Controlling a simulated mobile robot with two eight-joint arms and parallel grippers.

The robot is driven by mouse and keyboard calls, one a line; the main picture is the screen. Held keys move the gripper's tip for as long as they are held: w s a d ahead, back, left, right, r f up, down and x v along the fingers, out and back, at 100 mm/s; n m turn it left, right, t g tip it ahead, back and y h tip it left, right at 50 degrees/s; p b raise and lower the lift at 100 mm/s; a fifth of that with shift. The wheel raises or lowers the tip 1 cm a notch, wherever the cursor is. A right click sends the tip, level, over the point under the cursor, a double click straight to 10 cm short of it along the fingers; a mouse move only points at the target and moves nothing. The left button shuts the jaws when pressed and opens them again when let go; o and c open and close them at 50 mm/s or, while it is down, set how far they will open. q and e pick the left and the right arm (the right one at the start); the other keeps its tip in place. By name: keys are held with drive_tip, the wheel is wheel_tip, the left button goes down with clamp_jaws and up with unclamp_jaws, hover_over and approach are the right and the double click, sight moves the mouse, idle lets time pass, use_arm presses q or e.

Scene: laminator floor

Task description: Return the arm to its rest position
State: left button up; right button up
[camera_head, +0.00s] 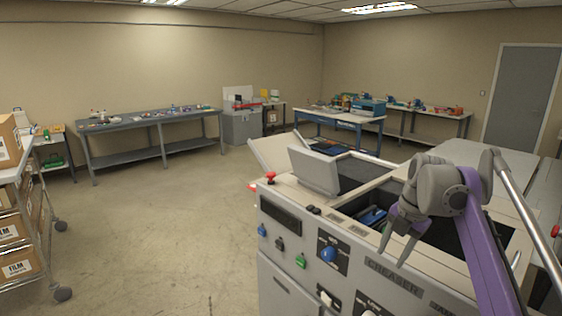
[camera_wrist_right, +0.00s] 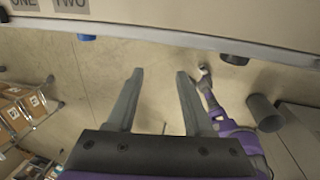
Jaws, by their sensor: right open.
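My right gripper (camera_head: 394,246) is in front of the grey machine labelled creaser (camera_head: 385,287), at the upper edge of its front panel. Its purple arm comes in from the lower right. In the right wrist view the two fingers (camera_wrist_right: 158,88) are apart with nothing between them, over the bare floor. The machine's panel edge (camera_wrist_right: 200,22) crosses the top of that view. My left arm does not show in the head view.
The machine has an open top bay with a blue part (camera_head: 372,215), a raised lid (camera_head: 314,170) and knobs such as a blue one (camera_head: 328,254). A cart with boxes (camera_head: 15,229) stands at the left. The floor (camera_head: 170,230) between is clear.

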drive_tip(key=s+a+f+m+t, duration=0.2)
drive_tip(key=s+a+f+m, duration=0.2)
drive_tip(key=s+f+m, duration=0.7)
drive_tip(key=s+a+f+m+t+h, duration=0.1)
drive_tip(key=s+a+f+m, duration=0.3)
drive_tip(key=s+f+m, duration=0.8)
drive_tip(key=s+m+t, duration=0.1)
drive_tip(key=s+m, duration=0.1)
drive_tip(key=s, duration=0.3)
drive_tip(key=shift+s+a+m, duration=0.15)
drive_tip(key=shift+a+m, duration=0.25)
